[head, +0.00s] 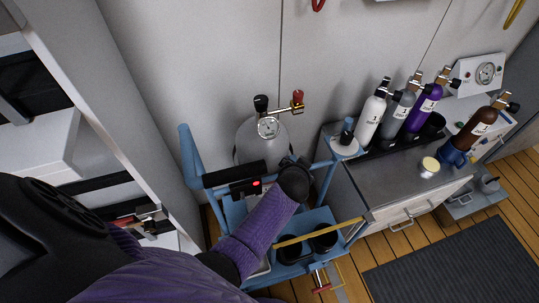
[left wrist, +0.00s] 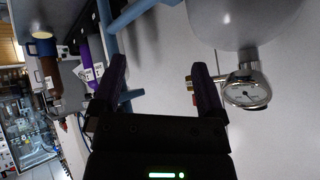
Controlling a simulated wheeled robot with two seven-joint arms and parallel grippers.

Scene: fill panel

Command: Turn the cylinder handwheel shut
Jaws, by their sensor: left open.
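The grey cylinder (head: 250,140) stands in a blue cart by the wall in the head view. On its valve are a black knob (head: 261,102), a round gauge (head: 268,127) and a brass fitting with a red end (head: 298,101). I cannot tell for sure which is the handwheel. In the left wrist view the gauge (left wrist: 248,92) and the cylinder's rounded top (left wrist: 245,20) appear upside down, right of my left gripper (left wrist: 160,68). The gripper is open, with nothing between its fingers. In the head view its fingers are hidden behind my wrist. My right gripper is out of view.
The blue cart frame (head: 188,150) surrounds the cylinder, with a black handle grip (head: 235,173) in front. A white cabinet (head: 110,120) stands at left.

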